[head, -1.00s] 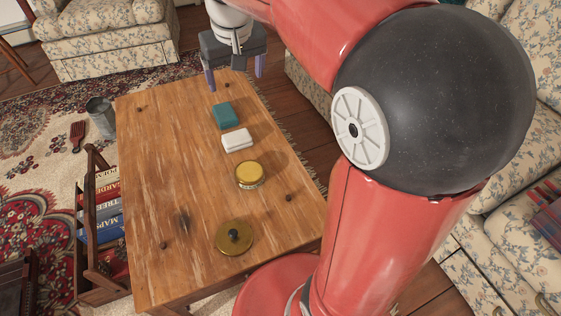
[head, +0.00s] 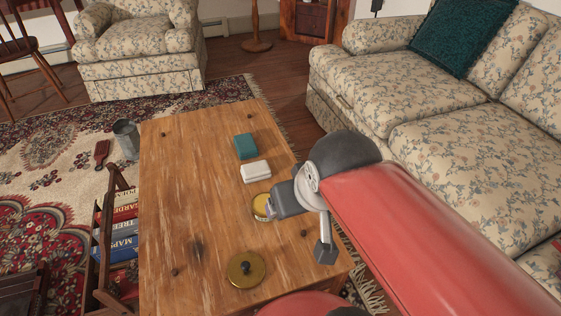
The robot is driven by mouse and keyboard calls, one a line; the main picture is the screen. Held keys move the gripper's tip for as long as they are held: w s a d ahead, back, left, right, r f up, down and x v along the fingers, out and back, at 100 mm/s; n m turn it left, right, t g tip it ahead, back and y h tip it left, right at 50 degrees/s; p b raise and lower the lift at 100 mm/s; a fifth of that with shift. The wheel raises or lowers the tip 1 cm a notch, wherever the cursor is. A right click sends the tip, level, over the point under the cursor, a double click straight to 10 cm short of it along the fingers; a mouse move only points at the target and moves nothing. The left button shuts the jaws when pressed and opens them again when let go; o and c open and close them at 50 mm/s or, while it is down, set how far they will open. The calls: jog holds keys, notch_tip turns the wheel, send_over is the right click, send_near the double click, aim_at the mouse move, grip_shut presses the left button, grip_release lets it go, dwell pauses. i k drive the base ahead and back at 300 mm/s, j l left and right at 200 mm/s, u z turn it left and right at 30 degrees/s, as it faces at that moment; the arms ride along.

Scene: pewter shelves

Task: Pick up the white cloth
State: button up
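The white cloth (head: 256,172) lies folded on the wooden table, right of the table's middle, between a teal block-like item and a yellow-lidded tin. It is in full view and nothing touches it. My gripper (head: 269,211) is nearer to me than the cloth, below and slightly right of it in the picture, and covers part of the yellow tin (head: 260,205). Its finger side points left. The fingers are small and partly hidden, so I cannot tell how far apart they are. I see nothing held in it.
The teal item (head: 245,147) lies just beyond the cloth. A brass lid with a dark knob (head: 246,268) lies near the table's front. The table's left half (head: 180,190) is clear. A book rack (head: 107,235) stands left of the table, a floral sofa (head: 440,110) to the right.

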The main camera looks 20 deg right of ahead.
aim_at(258, 170)
jog(key=k+l, duration=0.25)
jog(key=k, duration=0.2)
jog(key=k+l, duration=0.3)
jog(key=k, duration=0.15)
jog(key=k+l, duration=0.25)
jog(key=k, duration=0.2)
